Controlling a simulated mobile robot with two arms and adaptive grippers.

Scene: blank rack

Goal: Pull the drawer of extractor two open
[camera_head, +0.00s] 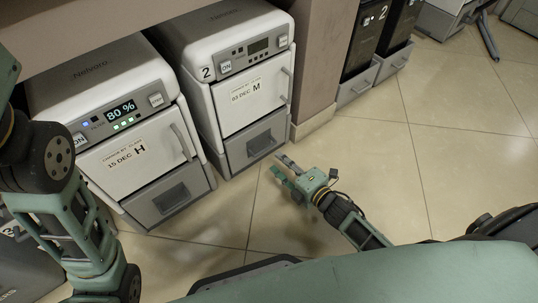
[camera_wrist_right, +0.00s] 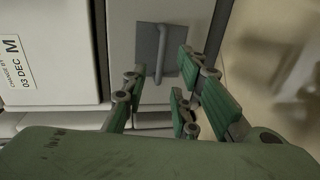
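The white unit marked 2 (camera_head: 217,42) stands at the upper middle in the head view, with an M label on its door. Its grey drawer (camera_head: 238,150) is at the bottom, with a dark recessed handle (camera_head: 262,142), and looks shut. My right gripper (camera_head: 283,167) is open and empty, just in front of the drawer's lower right part. In the right wrist view, the handle plate with its bar (camera_wrist_right: 152,42) lies just beyond the spread fingers (camera_wrist_right: 160,78); contact cannot be told. My left arm shows at the left; its gripper is out of view.
A similar white unit (camera_head: 75,85), showing 80 % and an H label, stands to the left. A dark unit (camera_head: 366,40), also marked 2, with grey drawers stands beyond a wall pillar (camera_head: 322,55). The tiled floor (camera_head: 440,170) to the right is mostly clear.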

